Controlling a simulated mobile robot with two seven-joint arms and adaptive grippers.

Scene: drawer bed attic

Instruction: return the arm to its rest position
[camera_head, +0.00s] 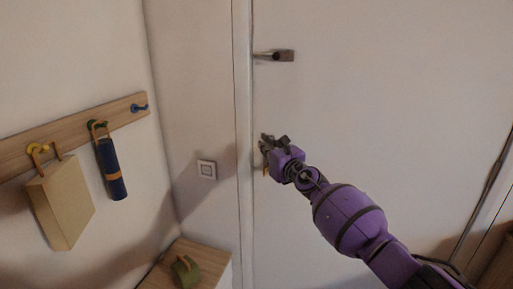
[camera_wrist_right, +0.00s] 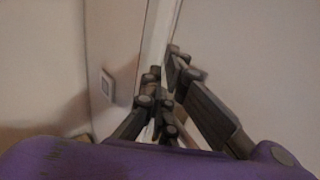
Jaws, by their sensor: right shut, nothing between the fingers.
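My right arm is purple with black bands and reaches in from the lower right in the head view. My right gripper (camera_head: 265,148) is shut and empty, in front of the white door near its left edge, below the door handle (camera_head: 274,56). In the right wrist view, the dark fingers of the right gripper (camera_wrist_right: 165,95) point toward the door frame. My left gripper is in neither view.
A wooden rail (camera_head: 70,134) on the left wall carries a beige bag (camera_head: 62,203) and a dark blue roll (camera_head: 111,170). A light switch (camera_head: 207,170) is beside the door frame. A wooden-topped cabinet (camera_head: 213,258) holds a green object (camera_head: 186,271).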

